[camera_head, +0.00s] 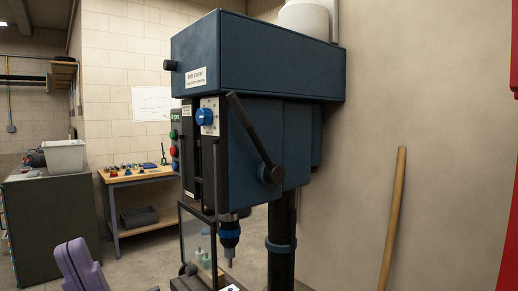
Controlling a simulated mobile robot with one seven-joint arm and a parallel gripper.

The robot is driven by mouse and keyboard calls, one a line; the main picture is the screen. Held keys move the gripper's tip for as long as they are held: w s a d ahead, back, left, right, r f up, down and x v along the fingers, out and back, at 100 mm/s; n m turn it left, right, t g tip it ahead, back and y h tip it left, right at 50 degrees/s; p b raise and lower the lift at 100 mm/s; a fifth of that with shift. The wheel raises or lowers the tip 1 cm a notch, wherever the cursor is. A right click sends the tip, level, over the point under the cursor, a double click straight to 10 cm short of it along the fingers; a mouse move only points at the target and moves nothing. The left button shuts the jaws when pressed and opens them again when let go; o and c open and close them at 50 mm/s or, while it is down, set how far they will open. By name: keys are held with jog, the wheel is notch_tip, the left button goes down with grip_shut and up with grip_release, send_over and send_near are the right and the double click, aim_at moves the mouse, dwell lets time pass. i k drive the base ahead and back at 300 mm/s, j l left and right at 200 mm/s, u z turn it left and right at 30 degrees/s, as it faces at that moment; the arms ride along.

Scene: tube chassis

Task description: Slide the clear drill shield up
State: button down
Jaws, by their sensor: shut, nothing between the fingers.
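The blue drill press (250,60) stands in the middle of the view against the right wall. The clear drill shield (190,225) is a see-through panel in a dark frame. A purple link of my arm shows at the bottom left, apart from the shield.
A black feed lever (249,132) slants across the press's front side. A wooden workbench (146,175) with small items and a grey cabinet (50,215) with a bin stand behind at left. A wooden pole (392,220) leans on the right wall. Floor is open at left.

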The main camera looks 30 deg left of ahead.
aim_at(190, 271)
jog(key=j+u, duration=0.1)
jog(key=u, duration=0.3)
jog(key=j+u, duration=0.1)
jog(key=u, duration=0.25)
jog(key=j+u, duration=0.1)
jog(key=u, duration=0.3)
